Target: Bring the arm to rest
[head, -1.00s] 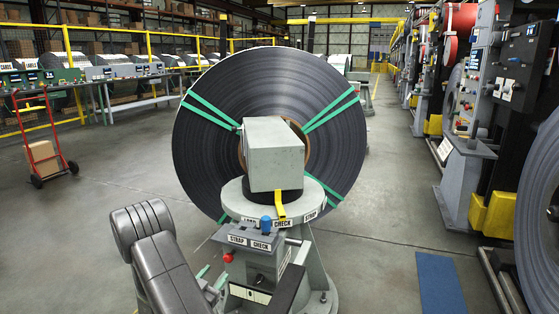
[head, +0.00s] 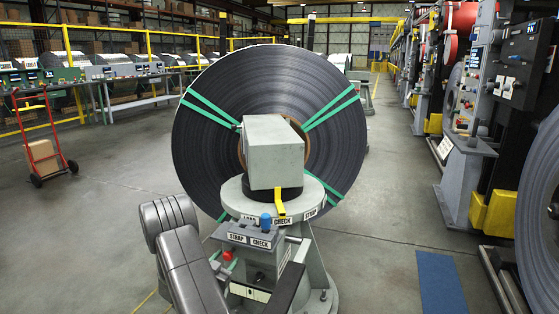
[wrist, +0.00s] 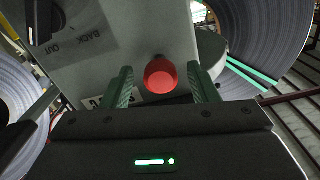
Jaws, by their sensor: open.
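My gripper (wrist: 160,70) is open in the wrist view, its two green ribbed fingers apart with nothing held between them. A red round button (wrist: 161,76) shows between the fingertips; whether they touch it cannot be told. In the head view a red button (head: 227,256) sits at the left of the strap check box (head: 250,238), which also carries a blue knob. My dark grey arm reaches in at the lower left of the head view, and most of my gripper is hidden there.
A large dark steel strip coil (head: 205,140) with green straps stands on a grey pedestal (head: 318,273) straight ahead. Machines (head: 470,160) line the right side, with a blue mat (head: 440,283) on the floor. A red hand truck (head: 45,150) stands at left. Open floor lies left and right of the pedestal.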

